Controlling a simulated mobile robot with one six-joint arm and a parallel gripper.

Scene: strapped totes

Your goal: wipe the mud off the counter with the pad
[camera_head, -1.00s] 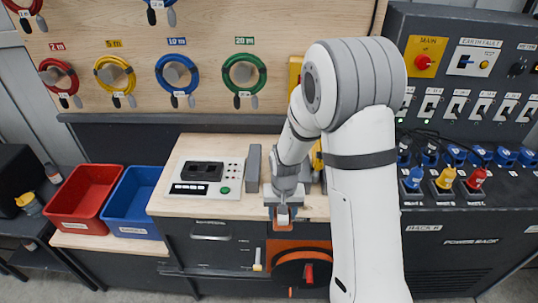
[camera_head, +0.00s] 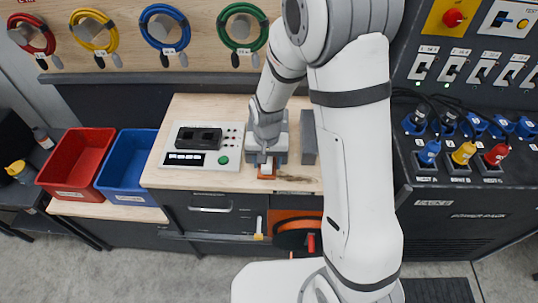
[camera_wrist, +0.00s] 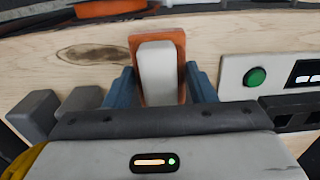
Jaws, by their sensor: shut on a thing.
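My gripper (camera_head: 266,160) is shut on the pad, which has a white grip and an orange base. The pad (camera_head: 267,174) is over the front part of the wooden counter (camera_head: 225,187), between the tester panel and the grey blocks. In the wrist view the pad (camera_wrist: 161,70) stands between the two blue fingers. Whether its base touches the wood is unclear. The mud (camera_wrist: 93,53) is a brown oval smear on the wood, left of the pad in the wrist view. In the head view it is a faint dark patch (camera_head: 293,178) just right of the pad.
A tester panel (camera_head: 203,146) with a green button lies left of my gripper. Grey blocks (camera_head: 308,138) stand behind and right of it. Red (camera_head: 76,165) and blue (camera_head: 128,166) bins are at the left. A dark power rack (camera_head: 450,212) stands at the right.

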